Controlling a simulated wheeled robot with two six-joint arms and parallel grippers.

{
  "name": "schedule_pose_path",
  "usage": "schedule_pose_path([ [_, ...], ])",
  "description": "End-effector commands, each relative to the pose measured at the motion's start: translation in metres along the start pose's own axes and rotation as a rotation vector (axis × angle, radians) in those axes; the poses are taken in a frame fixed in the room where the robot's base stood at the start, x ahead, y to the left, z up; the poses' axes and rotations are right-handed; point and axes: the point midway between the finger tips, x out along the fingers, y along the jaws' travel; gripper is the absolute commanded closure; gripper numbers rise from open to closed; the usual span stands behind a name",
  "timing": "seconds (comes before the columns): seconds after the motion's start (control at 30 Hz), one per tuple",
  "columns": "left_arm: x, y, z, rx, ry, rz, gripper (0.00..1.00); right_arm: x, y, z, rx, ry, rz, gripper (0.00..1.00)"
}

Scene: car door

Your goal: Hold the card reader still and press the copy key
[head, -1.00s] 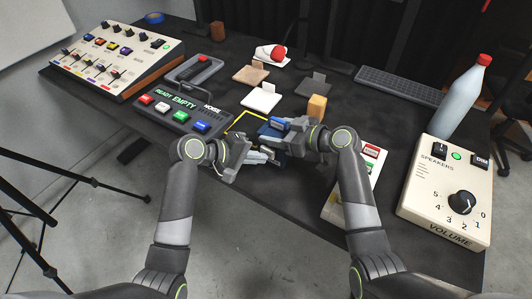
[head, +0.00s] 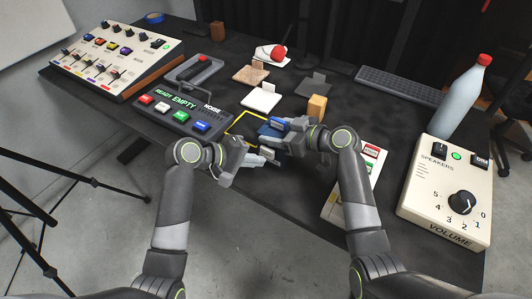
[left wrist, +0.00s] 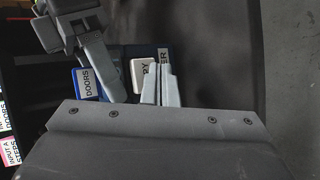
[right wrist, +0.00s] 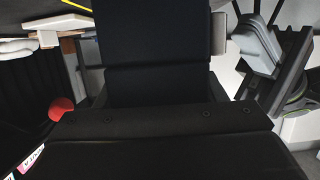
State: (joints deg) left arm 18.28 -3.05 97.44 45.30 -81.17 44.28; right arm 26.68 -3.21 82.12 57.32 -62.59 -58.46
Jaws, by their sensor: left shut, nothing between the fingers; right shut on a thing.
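The card reader (head: 268,131) is a small dark blue unit near the table's front edge, mostly hidden by my grippers in the head view. My right gripper (head: 284,127) is shut on it. In the left wrist view it shows a blue key (left wrist: 87,84) labelled DOORS and a white key (left wrist: 142,72) whose label is partly covered. My left gripper (head: 272,158) is shut and empty, just in front of the reader. In the left wrist view its closed fingertips (left wrist: 163,72) overlap the white key; I cannot tell whether they touch it. A large dark shape fills the right wrist view.
A yellow outline (head: 240,121) lies left of the reader. A button box (head: 184,112) stands further left, a cream volume box (head: 447,194) at right. A wooden block (head: 316,107) and flat tiles (head: 261,98) sit behind. A white panel (head: 371,156) lies right of my right gripper.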

Motion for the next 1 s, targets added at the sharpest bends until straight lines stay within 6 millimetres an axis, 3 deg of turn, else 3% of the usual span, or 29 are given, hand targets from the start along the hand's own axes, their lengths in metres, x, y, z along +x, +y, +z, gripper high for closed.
schedule_pose_path([
  [0.37, -0.003, -0.002, 0.002, -0.001, 0.0, 0.0, 1.0, 0.0, 0.0, 0.0, 0.001, 0.0, 0.0, 0.69],
  [1.0, -0.036, -0.026, 0.026, -0.001, 0.0, 0.0, 1.0, 0.0, 0.0, 0.0, 0.001, 0.0, 0.0, 0.69],
])
